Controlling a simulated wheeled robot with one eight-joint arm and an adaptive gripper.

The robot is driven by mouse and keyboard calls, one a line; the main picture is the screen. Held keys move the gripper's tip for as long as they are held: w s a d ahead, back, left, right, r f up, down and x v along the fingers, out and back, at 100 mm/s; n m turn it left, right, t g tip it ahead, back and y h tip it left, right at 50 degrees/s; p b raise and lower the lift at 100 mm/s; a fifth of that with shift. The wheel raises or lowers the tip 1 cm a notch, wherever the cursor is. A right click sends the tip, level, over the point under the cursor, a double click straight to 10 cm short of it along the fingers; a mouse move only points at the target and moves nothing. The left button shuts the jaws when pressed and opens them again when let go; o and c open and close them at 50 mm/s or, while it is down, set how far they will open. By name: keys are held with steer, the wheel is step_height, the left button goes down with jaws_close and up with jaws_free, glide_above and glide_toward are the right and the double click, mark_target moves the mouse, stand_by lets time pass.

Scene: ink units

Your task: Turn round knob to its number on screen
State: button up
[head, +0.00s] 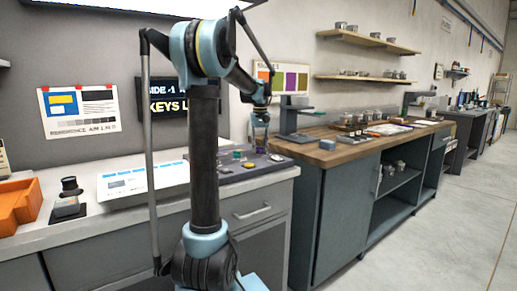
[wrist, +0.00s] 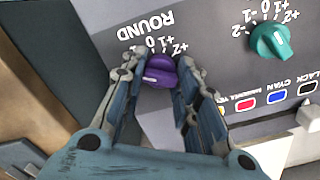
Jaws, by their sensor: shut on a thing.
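The round knob (wrist: 160,72) is purple and sits under the upside-down word ROUND on a grey panel in the wrist view. My gripper (wrist: 158,66) is shut on it, one finger at each side. Scale marks 0, +1 and +2 show around the knob; part of the scale is hidden by the fingers. I cannot tell its exact setting. In the head view my gripper (head: 260,118) is over the console (head: 232,173). The dark screen (head: 166,107) reads "SIDE -1" and "KEYS L"; my arm covers the rest, and no round number is readable.
A teal knob (wrist: 270,40) with its own scale is to the right in the wrist view. Below it are coloured key labels and a pale slider or key (wrist: 308,116). In the head view an orange tray (head: 20,205) and a dark stamp-like object (head: 70,190) stand at left.

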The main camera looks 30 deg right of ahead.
steer(key=shift+w+n, duration=0.15)
steer(key=shift+n, duration=0.15)
steer(key=o, duration=1.1)
steer(key=shift+c, duration=0.2)
step_height(320, 180, up, 12)
steer(key=shift+f, duration=0.1)
stand_by(0.4)
